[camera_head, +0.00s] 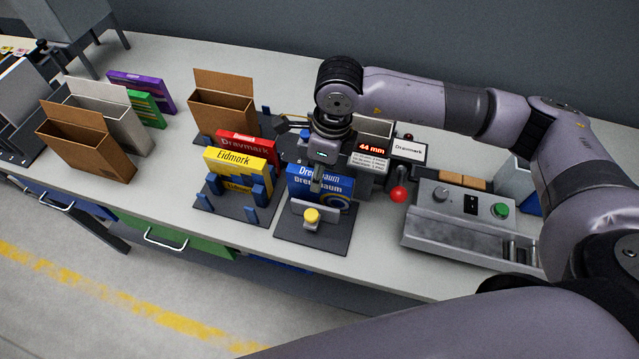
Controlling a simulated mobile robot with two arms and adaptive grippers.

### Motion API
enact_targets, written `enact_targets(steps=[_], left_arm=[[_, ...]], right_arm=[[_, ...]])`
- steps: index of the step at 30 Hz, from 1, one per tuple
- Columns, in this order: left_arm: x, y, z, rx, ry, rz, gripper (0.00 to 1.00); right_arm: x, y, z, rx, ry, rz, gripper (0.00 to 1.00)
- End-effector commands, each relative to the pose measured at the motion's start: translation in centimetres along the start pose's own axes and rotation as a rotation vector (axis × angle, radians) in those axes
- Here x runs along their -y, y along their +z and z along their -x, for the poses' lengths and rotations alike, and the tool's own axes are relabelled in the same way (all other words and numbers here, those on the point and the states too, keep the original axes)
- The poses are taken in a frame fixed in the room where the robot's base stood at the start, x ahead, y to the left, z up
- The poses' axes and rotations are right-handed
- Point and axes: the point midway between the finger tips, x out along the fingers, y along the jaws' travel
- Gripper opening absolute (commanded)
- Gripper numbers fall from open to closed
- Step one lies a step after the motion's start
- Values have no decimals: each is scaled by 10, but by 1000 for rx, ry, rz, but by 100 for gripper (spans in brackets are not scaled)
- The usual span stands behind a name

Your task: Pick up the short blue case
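The short blue case (336,187), with white lettering reading roughly "Dre…baum", stands upright in a dark fixture (290,234) with a grey clamp plate and a yellow knob (311,215) in front of it. My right gripper (316,178) comes down from above over the left part of the case. One finger shows in front of the case's face and hides some lettering. The other finger is hidden, so I cannot tell whether the gripper grips the case. My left gripper is not in view.
Left of the case stand a yellow box (236,163) and a red box (246,147) among blue posts. Brown open cartons (223,105) stand further left. A red-ball lever (398,195) and a grey control machine (455,230) are close on the right.

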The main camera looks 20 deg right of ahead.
Motion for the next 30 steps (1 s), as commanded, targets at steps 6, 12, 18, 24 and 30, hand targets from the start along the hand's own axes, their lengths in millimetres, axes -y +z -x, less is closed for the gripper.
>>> enact_targets(steps=[6, 12, 18, 24, 30], left_arm=[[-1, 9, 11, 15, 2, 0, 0], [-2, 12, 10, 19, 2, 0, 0], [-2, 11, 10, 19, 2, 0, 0], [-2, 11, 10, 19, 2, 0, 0], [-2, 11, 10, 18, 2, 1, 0]], right_arm=[[0, 1, -21, 1, 1, 1, 43], [0, 1, -22, 2, 0, 1, 43], [0, 0, -22, 1, 0, 1, 31], [0, 0, -22, 1, 0, 1, 18], [0, 0, -22, 1, 0, 0, 5]])
